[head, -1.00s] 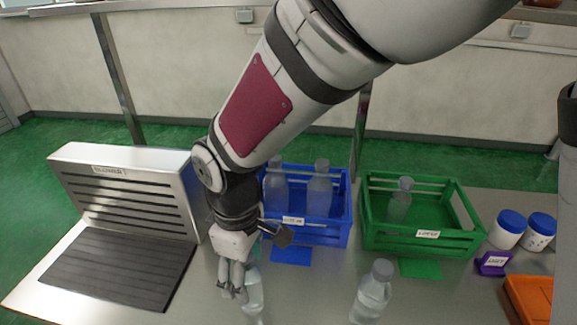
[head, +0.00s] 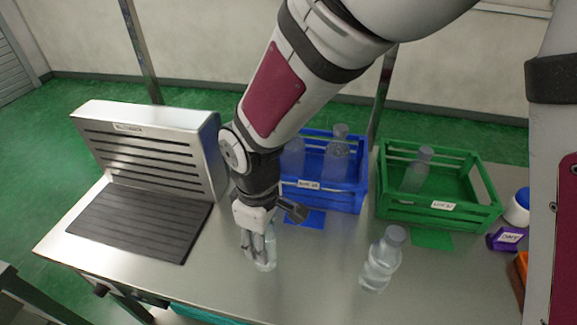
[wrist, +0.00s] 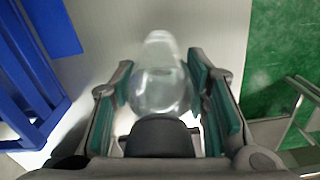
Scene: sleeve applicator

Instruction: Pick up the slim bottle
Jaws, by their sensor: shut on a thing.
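A clear slim bottle (head: 268,256) is between the fingers of my gripper (head: 258,246) above the steel table, in front of the blue crate. My gripper is shut on it. In the wrist view the bottle (wrist: 160,80) sits between the green-padded fingers (wrist: 160,98), with a dark round part of my gripper in front of its near end. The fingers hide part of the bottle in the head view. I cannot tell whether its base touches the table. Another clear bottle (head: 382,260), with a grey cap and a waist, stands upright to the right.
A blue crate (head: 345,199) and a green crate (head: 440,209) hold clear bottles at the back. A slatted metal blower (head: 145,150) and dark ribbed mat (head: 140,222) are at left. A purple label block (head: 507,238) and a blue-lidded jar (head: 517,208) are at right. The table's front middle (head: 310,285) is clear.

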